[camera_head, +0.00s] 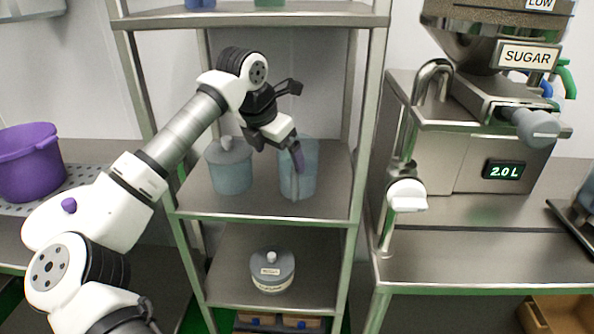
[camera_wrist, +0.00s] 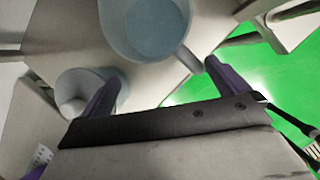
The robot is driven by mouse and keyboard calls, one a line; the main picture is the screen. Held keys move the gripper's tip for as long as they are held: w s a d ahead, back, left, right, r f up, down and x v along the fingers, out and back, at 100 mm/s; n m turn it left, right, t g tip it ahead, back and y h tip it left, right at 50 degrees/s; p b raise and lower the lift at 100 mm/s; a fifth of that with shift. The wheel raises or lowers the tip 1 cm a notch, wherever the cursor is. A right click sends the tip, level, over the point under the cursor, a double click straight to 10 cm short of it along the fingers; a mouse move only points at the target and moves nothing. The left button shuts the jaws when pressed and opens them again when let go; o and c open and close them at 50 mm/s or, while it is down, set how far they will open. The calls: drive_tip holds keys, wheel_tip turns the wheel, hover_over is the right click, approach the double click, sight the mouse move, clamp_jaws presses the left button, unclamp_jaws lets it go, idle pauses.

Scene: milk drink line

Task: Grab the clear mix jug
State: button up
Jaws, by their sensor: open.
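The clear mix jug (camera_head: 308,172) stands upright on the middle shelf of the metal rack (camera_head: 260,207). It is a translucent bluish vessel, and its round open mouth shows in the wrist view (camera_wrist: 150,25), with a handle at its lower right. I cannot tell whether a finger touches the jug.
A lidded bluish jar (camera_head: 230,168) stands left of the jug on the same shelf, close to my left finger in the wrist view. A labelled grey pot (camera_head: 272,270) is on the shelf below. The sugar dispenser (camera_head: 500,130) stands right, a purple bucket (camera_head: 28,165) left.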

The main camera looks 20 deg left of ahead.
drive_tip(key=w+f+p, duration=0.1)
drive_tip(key=w+f, duration=0.1)
drive_tip(key=w+d+f, duration=0.1)
drive_tip(key=w+f, duration=0.1)
drive_tip(key=w, duration=0.1)
drive_tip(key=shift+w+d+f+p, duration=0.1)
drive_tip(key=shift+d+f+p, duration=0.1)
drive_tip(key=shift+f+p, duration=0.15)
drive_tip(key=c, duration=1.1)
drive_tip(key=shift+c, duration=0.3)
drive_tip(key=shift+r, duration=0.15)
